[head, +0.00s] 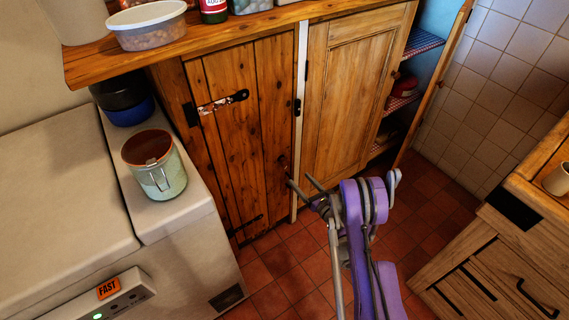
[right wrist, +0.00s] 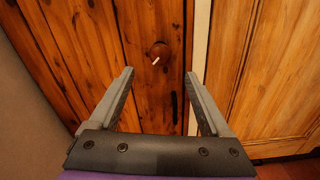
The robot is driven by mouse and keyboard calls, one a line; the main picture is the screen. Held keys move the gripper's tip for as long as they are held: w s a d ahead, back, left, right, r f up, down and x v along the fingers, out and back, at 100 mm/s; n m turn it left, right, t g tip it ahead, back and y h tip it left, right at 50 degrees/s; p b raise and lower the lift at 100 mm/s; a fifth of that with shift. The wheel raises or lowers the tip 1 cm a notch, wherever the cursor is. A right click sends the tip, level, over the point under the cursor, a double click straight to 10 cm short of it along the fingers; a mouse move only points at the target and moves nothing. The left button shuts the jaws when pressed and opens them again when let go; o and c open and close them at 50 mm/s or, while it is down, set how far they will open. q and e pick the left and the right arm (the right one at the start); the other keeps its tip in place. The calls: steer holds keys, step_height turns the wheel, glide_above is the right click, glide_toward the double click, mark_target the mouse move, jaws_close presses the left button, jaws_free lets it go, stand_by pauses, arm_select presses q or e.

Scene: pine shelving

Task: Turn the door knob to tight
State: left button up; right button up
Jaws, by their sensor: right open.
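The door knob (right wrist: 158,49) is a small round brown wooden knob with a short white mark, on the dark plank door (head: 233,125) of the left cupboard. The mark points down and to the left in the right wrist view. In the head view the knob (head: 284,160) is small and partly hidden by a fingertip. My right gripper (head: 300,181) is open in front of the door, with nothing between its fingers. In the right wrist view the knob lies just beyond the gap between the fingertips (right wrist: 160,75), apart from both fingers. My left gripper is not in view.
A lighter panelled door (head: 350,95) stands right of the plank door. An open shelf unit (head: 428,42) is beyond it. Tiled floor between is clear.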

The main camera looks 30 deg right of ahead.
mark_target(287, 165)
steer(key=w+p, duration=0.1)
steer(key=w, duration=0.2)
steer(key=w+p, duration=0.1)
steer(key=w, duration=0.3)
steer(key=w+p, duration=0.1)
steer(key=w, duration=0.2)
steer(key=shift+w+a+p, duration=0.15)
steer(key=shift+a+p, duration=0.15)
steer(key=shift+a, duration=0.1)
